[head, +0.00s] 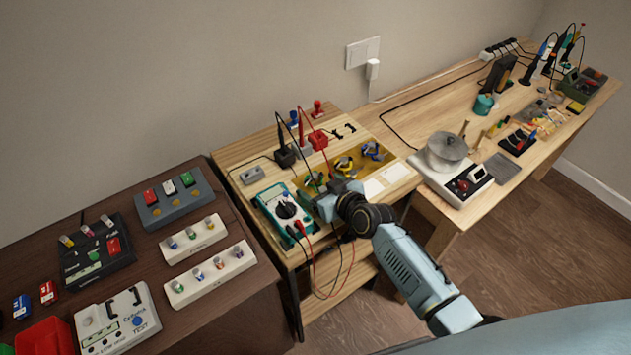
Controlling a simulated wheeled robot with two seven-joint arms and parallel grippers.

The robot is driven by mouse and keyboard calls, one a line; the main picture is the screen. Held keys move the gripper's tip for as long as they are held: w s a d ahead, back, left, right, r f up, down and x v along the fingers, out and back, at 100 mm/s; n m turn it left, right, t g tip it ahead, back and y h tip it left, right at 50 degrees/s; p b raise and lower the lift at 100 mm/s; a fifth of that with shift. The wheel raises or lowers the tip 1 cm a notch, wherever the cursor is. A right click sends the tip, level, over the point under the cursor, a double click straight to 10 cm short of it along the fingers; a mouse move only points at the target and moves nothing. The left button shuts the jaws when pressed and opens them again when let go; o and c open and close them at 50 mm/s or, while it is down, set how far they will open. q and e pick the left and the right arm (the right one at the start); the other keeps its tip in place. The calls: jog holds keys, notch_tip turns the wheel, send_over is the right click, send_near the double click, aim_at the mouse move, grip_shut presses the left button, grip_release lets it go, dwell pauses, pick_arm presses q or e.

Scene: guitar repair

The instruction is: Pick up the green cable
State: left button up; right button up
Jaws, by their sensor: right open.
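My right gripper (322,194) reaches in from the lower right to the middle table. It is open, its jaws over the right edge of the multimeter, by the near-left end of the yellow tray (372,172). A small bit of green (314,183) shows just beside the jaws. It may be the green cable, but it is too small and too covered to be sure. Coils of blue and dark cable (373,151) lie in the tray's compartments. My left gripper is not in view.
A teal-edged multimeter (286,211) with red and black leads lies left of the gripper. Black and red clamps (318,139) stand behind. A dark bench (215,290) with switch boxes is at left. A pan on a hot plate (447,150) is at right.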

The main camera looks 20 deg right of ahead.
jog(key=shift+c, duration=0.2)
jog(key=c, duration=1)
